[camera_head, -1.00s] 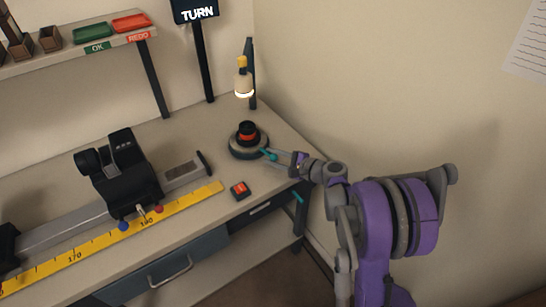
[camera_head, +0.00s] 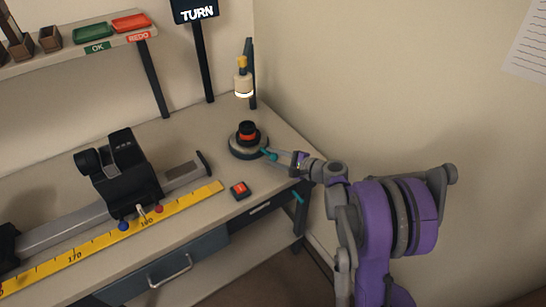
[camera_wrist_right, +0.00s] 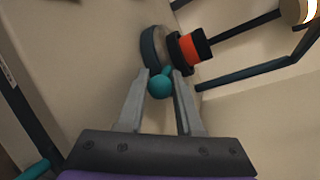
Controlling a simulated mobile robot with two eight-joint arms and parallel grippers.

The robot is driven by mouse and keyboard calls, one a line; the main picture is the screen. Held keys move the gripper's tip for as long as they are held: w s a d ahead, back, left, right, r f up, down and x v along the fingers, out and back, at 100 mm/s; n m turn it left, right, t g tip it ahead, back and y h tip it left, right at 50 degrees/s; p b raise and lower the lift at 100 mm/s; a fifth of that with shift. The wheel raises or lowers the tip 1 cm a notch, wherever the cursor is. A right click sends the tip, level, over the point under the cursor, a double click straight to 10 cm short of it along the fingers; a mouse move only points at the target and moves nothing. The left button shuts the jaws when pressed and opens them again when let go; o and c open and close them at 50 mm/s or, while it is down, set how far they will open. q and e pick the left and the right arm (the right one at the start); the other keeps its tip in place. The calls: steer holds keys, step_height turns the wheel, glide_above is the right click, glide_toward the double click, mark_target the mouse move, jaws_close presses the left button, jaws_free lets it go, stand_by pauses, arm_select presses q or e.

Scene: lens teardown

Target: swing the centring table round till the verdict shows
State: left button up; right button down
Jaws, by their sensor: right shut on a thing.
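The centring table (camera_head: 240,151) is a round dark base near the right end of the bench, with a black and orange lens piece (camera_head: 247,133) on top. It also shows in the right wrist view (camera_wrist_right: 150,47). A teal knob (camera_wrist_right: 160,87) sticks out from its rim. My right gripper (camera_head: 272,155) is shut on this knob, which shows between the two fingers in the right wrist view (camera_wrist_right: 162,78). A dark sign (camera_head: 197,12) behind reads "TURN". My left gripper is not in view.
A lamp (camera_head: 243,84) hangs above the table. A red-topped button (camera_head: 240,188) sits in front of it. A black carriage on a rail (camera_head: 122,180) and a yellow ruler (camera_head: 80,254) lie to the left. Green (camera_head: 93,33) and red (camera_head: 132,22) trays stand on the shelf.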

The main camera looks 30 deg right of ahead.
mark_target(280, 158)
steer(key=d+n+y, duration=0.1)
steer(key=w+d+n+g+y, duration=0.1)
steer(key=d+n+g+y, duration=0.1)
steer(key=shift+w+d, duration=0.2)
steer(key=shift+w, duration=0.05)
steer(key=shift+w+d+n+g+y, duration=0.4)
steer(key=shift+d+n+g+y, duration=0.25)
steer(key=shift+n+g+y, duration=0.2)
steer(key=c, duration=0.9)
jaws_free()
steer(key=shift+o, duration=0.2)
steer(key=shift+r, duration=0.1)
step_height(280, 158, up, 10)
steer(key=p, duration=0.1)
steer(key=shift+p, duration=0.35)
